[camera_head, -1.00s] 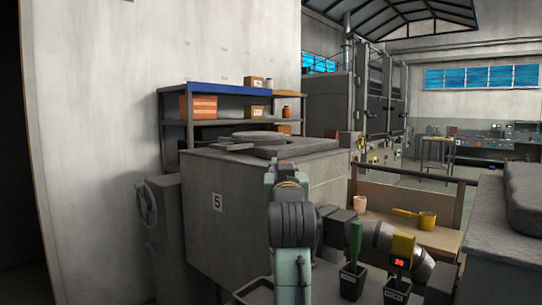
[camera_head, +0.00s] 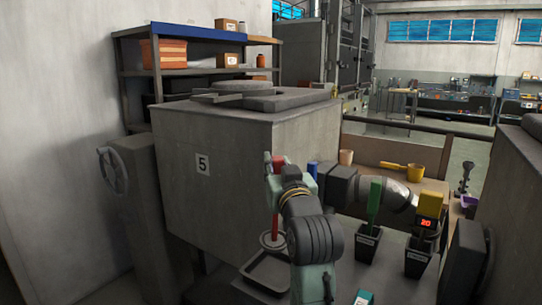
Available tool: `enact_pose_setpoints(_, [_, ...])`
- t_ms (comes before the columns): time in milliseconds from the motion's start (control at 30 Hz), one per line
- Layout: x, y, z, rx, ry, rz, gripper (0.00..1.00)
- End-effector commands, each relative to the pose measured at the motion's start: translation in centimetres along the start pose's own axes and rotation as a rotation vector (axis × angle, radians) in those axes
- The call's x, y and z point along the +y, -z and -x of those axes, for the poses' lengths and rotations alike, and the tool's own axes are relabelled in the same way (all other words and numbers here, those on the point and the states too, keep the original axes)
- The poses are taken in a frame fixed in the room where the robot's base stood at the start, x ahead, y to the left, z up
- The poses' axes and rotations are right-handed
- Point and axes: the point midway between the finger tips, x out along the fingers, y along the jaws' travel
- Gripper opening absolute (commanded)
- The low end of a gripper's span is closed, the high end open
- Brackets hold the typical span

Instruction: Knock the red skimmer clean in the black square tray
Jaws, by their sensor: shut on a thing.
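The red skimmer hangs upright from my gripper (camera_head: 276,178). Its red handle (camera_head: 276,226) points down to a pale round head (camera_head: 269,241), and a red top end shows above the jaws. My gripper is shut on the handle; the fingers are small and partly hidden by my arm. The black square tray (camera_head: 257,283) is at the bottom centre, partly hidden by my arm. The skimmer's head is at the tray's far edge in the picture; I cannot tell whether it touches the tray.
A large grey furnace block (camera_head: 215,160) marked 5 stands close behind. To the right, black holders carry a green-handled tool (camera_head: 375,197) and a yellow-handled tool (camera_head: 430,203). A yellow ladle (camera_head: 415,171) and a pale cup (camera_head: 346,157) are on a bench behind.

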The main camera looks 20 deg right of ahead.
Motion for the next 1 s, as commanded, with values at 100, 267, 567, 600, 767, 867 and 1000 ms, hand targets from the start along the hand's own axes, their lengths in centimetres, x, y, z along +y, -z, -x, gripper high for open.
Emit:
enact_pose_setpoints(100, [0.1, -0.2, 0.3, 0.002, 0.0, 0.0, 0.0])
enact_pose_setpoints(267, [0.1, -0.9, 0.3, 0.002, 0.0, 0.0, 0.0])
enact_pose_setpoints(567, [0.1, -3.5, 0.7, 0.002, 0.0, 0.0, 0.0])
enact_pose_setpoints(600, [0.1, -3.9, 0.7, 0.002, 0.0, 0.0, 0.0])
enact_pose_setpoints(767, [0.1, -5.5, 0.9, 0.001, 0.0, 0.0, 0.0])
enact_pose_setpoints(867, [0.1, -6.5, 1.0, 0.001, 0.0, 0.0, 0.0])
enact_pose_setpoints(1000, [0.1, -7.7, 1.2, 0.002, 0.0, 0.0, 0.0])
